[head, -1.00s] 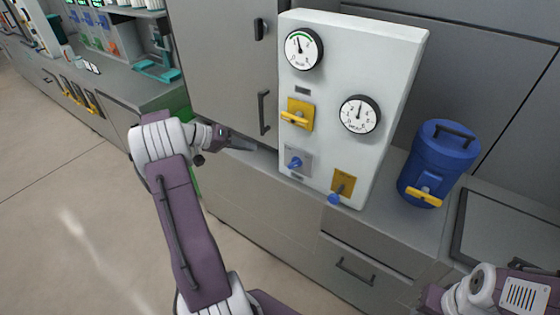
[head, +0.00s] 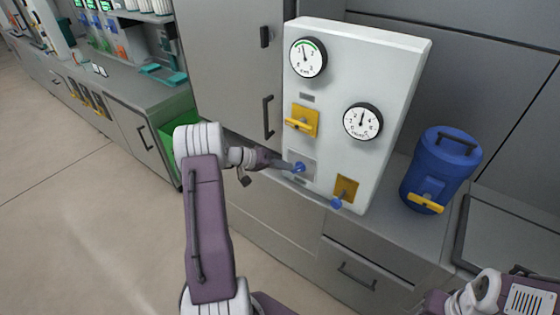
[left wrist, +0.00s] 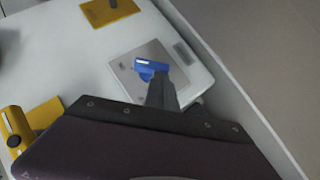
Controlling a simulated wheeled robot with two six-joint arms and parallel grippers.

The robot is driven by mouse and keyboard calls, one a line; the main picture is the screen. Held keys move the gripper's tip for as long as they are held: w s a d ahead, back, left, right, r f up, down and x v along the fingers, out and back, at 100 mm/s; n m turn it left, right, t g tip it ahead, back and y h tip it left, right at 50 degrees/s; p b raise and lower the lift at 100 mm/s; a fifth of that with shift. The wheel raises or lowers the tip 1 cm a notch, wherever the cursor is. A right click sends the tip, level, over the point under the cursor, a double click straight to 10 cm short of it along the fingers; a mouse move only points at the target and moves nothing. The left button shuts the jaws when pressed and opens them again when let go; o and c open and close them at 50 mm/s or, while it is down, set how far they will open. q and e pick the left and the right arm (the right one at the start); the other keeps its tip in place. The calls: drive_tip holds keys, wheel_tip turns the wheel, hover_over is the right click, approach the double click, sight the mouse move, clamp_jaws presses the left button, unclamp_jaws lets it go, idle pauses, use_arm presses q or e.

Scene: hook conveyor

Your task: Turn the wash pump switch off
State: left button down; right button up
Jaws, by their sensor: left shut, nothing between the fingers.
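A white control panel (head: 345,70) stands upright on the counter. Low on it, a blue switch knob (head: 299,168) sits on a grey plate (head: 310,161); a second blue knob (head: 336,203) is on a yellow plate to its right. A yellow handle (head: 297,123) sits above on another yellow plate. The labels are too small to read, so I cannot tell which is the wash pump switch. My left gripper (head: 289,166) is shut and empty, its tip at the grey plate's blue knob. In the left wrist view, the fingers (left wrist: 160,91) partly cover this blue knob (left wrist: 151,68); contact is unclear.
Two round gauges (head: 308,57) (head: 363,121) are on the panel. A blue container with a yellow tap (head: 437,170) stands right of it on the counter. A grey cabinet door with a dark handle (head: 268,118) is at its left. Floor is open at lower left.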

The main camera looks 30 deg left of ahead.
sight(293, 173)
idle(0.3)
use_arm(q)
drive_tip(key=shift+a+f+b, duration=0.1)
drive_tip(key=shift+f+b, duration=0.1)
drive_tip(key=shift+b, duration=0.4)
drive_tip(key=shift+f+n+h+b, duration=0.1)
drive_tip(key=shift+n+h+b, duration=0.2)
drive_tip(key=shift+h+b, duration=0.1)
wheel_tip(293, 173, down, 3)
drive_tip(key=n+t+h+b, duration=0.1)
drive_tip(key=n+h+b, duration=0.2)
drive_tip(key=b, duration=0.4)
drive_tip(key=shift+t+h, duration=0.4)
drive_tip(key=shift+h, duration=0.1)
drive_tip(key=n+b, duration=0.1)
drive_tip(key=n+t+h+b, duration=0.1)
drive_tip(key=b, duration=0.1)
drive_tip(key=shift+d+f+n+t+h, duration=0.25)
drive_tip(key=shift+f+n+t+h, duration=0.05)
drive_tip(key=shift+n+h, duration=0.1)
drive_tip(key=d+f+b, duration=0.1)
drive_tip(key=b, duration=0.1)
drive_tip(key=shift+s+d+b, duration=0.1)
drive_tip(key=shift+d+b, duration=0.25)
drive_tip(key=shift+b, duration=0.05)
drive_tip(key=shift+d+f, duration=0.1)
drive_tip(key=shift+d, duration=0.1)
